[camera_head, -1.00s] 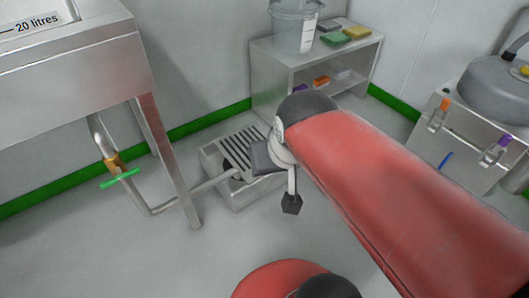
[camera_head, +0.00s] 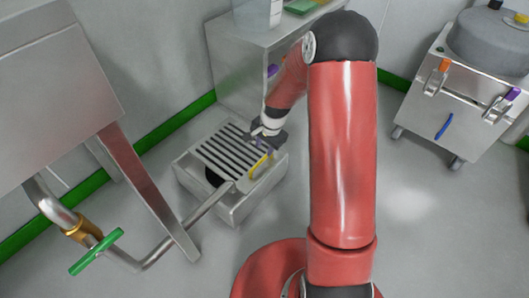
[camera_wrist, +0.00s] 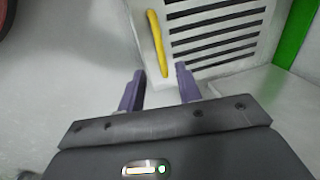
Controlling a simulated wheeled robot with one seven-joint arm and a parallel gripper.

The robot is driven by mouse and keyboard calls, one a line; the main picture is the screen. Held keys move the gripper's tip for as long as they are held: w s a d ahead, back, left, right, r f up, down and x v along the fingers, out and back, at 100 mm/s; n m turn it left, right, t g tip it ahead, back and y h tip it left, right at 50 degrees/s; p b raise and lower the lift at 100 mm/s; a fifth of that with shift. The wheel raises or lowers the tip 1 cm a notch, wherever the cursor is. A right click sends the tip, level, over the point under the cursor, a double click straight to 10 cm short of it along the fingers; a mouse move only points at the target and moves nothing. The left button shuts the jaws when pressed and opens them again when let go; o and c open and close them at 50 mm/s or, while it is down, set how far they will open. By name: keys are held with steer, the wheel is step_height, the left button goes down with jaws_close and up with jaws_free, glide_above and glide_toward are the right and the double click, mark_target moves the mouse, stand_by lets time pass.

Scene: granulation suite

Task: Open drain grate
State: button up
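The drain grate (camera_head: 226,152) is a slotted metal lid on a low steel box (camera_head: 238,207) on the floor, lying flat. Its slots also show in the wrist view (camera_wrist: 217,32). A yellow handle (camera_head: 258,166) is on the grate's right part; in the wrist view the yellow handle (camera_wrist: 157,43) is a bar just beyond my fingertips. My gripper (camera_head: 264,145) is over the grate's right side, partly hidden by my arm in the head view. In the wrist view my gripper (camera_wrist: 162,80) has its two purple fingers apart, with nothing between them.
A steel table with a drain pipe (camera_head: 160,252) and green valve handle (camera_head: 96,251) stands left of the box. A shelf unit (camera_head: 235,60) stands behind. A wheeled steel cart (camera_head: 460,100) is at the right. Floor right of my arm is clear.

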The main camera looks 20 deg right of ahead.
mark_target(261, 161)
steer(key=f, duration=0.2)
steer(key=w+f+b, duration=0.1)
steer(key=f, duration=0.2)
steer(key=a+f, duration=0.1)
steer(key=f, duration=0.2)
steer(key=shift+w+f, duration=0.25)
jaws_close()
